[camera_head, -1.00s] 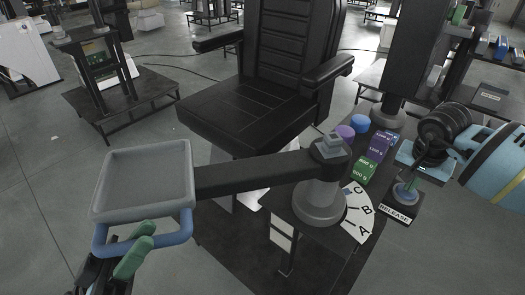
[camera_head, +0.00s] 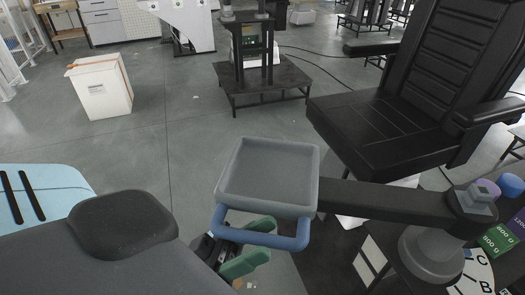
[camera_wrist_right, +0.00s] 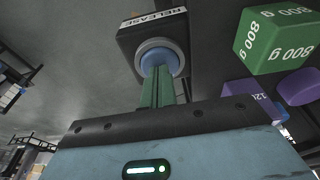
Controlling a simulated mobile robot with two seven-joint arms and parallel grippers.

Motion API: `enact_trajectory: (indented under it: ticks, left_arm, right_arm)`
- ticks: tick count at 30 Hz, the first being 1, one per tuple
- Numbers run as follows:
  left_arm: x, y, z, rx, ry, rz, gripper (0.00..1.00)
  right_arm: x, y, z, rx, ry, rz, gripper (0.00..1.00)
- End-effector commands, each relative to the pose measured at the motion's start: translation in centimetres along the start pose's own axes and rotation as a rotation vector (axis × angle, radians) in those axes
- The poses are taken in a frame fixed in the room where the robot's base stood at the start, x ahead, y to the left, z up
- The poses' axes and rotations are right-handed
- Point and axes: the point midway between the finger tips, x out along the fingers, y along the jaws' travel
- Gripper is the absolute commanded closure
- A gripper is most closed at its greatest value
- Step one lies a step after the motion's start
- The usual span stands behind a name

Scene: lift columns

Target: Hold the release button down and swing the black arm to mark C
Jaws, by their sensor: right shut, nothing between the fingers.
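The black arm (camera_head: 385,200) runs left from its grey pivot (camera_head: 432,252) to a grey tray (camera_head: 267,178) with a blue handle (camera_head: 285,241). My left gripper (camera_head: 252,243) has its green fingers on either side of the handle bar and is shut on it. How far the button is down is hard to tell.
A black chair (camera_head: 385,125) stands behind the arm, its seat close to it. A white box (camera_head: 102,88) and a black stand (camera_head: 262,80) are farther back. Grey floor is open at left.

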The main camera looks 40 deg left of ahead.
Motion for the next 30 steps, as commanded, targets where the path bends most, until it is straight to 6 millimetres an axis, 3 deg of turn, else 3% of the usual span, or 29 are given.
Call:
enact_trajectory:
  ticks: [8, 21, 30]
  left_arm:
    - [-0.8, -0.1, 0.0, 0.0, -0.002, -0.002, 0.62]
    - [-8.8, 0.0, 0.0, -0.002, -0.004, -0.003, 0.62]
    - [-11.8, 0.1, 0.0, 0.0, 0.0, -0.001, 0.62]
  right_arm:
    - [0.1, 0.1, 0.0, 0.001, -0.001, 0.003, 1.0]
    - [0.1, 0.1, 0.0, 0.001, -0.001, 0.002, 1.0]
    - [0.1, 0.1, 0.0, 0.0, -0.001, 0.001, 1.0]
